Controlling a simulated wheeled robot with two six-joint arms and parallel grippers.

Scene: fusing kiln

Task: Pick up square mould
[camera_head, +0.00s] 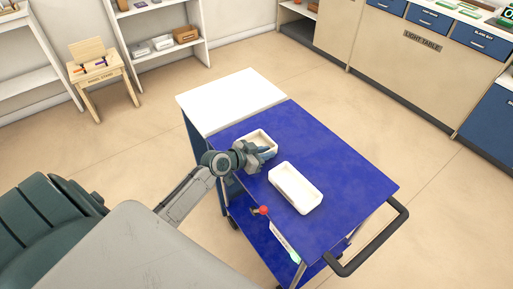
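The square mould (262,136) is a small cream-white open dish on the blue top of the cart (350,190), near the pale end. My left gripper (266,153) is at its near side, and its fingers overlap the mould's near rim in the camera_head view. The gripper hides the mould's near part. I cannot tell whether the fingers touch the mould or whether they are open or shut. My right gripper is not in view.
A longer cream rectangular mould (296,188) lies on the cart close to the gripper's right. The cart has a dark push handle (377,245) and a lower blue shelf. A wooden stand (101,75), shelves (160,45) and a light table (405,60) stand farther back. Open floor surrounds the cart.

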